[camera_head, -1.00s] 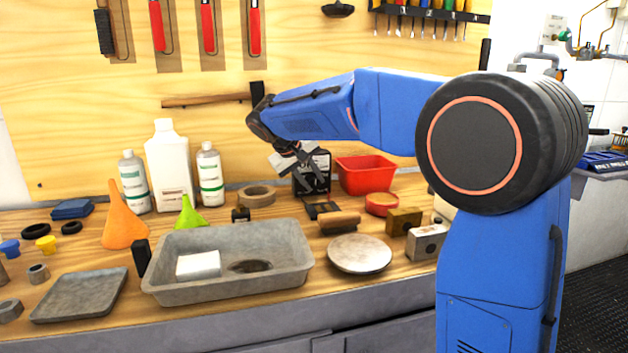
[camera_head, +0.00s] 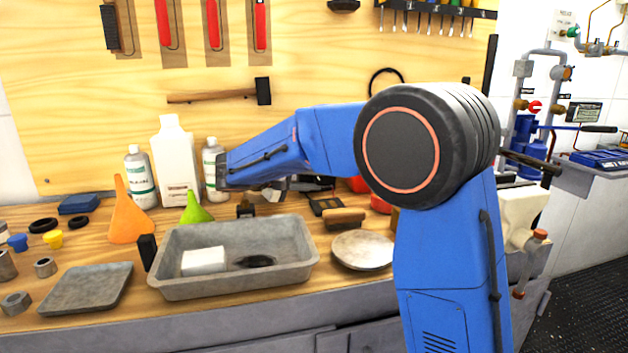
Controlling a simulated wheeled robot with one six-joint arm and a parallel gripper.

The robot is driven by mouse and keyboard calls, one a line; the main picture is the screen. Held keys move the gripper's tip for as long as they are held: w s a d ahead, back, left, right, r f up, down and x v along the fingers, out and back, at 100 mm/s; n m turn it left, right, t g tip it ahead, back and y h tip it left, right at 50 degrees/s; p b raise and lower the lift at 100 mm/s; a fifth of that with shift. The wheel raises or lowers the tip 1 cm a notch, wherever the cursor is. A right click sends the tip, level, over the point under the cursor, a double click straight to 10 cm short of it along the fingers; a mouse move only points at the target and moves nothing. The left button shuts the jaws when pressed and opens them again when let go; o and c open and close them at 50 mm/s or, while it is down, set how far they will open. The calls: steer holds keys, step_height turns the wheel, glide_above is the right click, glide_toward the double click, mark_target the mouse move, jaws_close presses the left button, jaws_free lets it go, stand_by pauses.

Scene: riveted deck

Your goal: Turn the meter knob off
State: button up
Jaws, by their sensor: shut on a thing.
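The meter, a black box (camera_head: 318,181), stands at the back of the workbench against the wooden wall. My blue arm hides most of it, and only a dark lower part shows beneath the forearm. My gripper (camera_head: 290,185) is low under the end of the forearm, at the meter's front. It is shut on the meter knob. The fingertips and the knob are mostly hidden, so I cannot see which way the knob points.
A grey tray (camera_head: 172,277) with a white block (camera_head: 203,261) lies in front. A green funnel (camera_head: 196,208), an orange funnel (camera_head: 127,212) and white bottles (camera_head: 175,165) stand left of the gripper. A round plate (camera_head: 362,250) and wooden-handled tool (camera_head: 344,217) lie right.

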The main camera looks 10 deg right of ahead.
stand_by(0.5)
steer(key=o, duration=1.1)
steer(key=shift+c, duration=0.2)
steer(key=o, duration=0.9)
step_height(320, 180, up, 7)
steer(key=shift+a+r, duration=0.1)
steer(key=shift+r, duration=0.1)
steer(key=shift+s+r, duration=0.1)
steer(key=shift+r, duration=0.65)
steer(key=c, duration=0.7)
steer(key=shift+d+r, duration=0.25)
steer(key=shift+r, duration=0.05)
steer(key=shift+c, duration=1)
steer(key=shift+r, duration=0.25)
steer(key=shift+a, duration=0.1)
